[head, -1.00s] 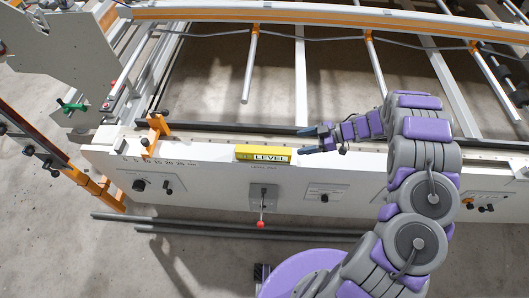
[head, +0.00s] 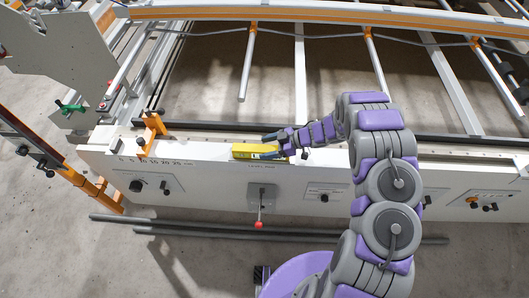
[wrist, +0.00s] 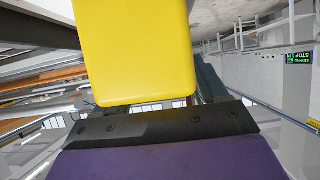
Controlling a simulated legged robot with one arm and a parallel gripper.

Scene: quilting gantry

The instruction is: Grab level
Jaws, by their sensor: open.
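The yellow level (head: 243,151) lies on the white front rail of the gantry, left of the middle. My gripper (head: 267,147) reaches in from the right over the level's right end, its fingers apart and pointing left. One finger shows at the back of the level and one across its front face, covering part of its label. In the wrist view, the level's yellow end (wrist: 135,50) is large and close to my gripper. I cannot tell whether the fingers touch the level.
The white front rail (head: 215,175) has a red-tipped lever (head: 259,223) below the level and knobs either side. An orange bracket (head: 152,130) stands on the rail to the left. Dark rods (head: 180,231) lie on the floor in front.

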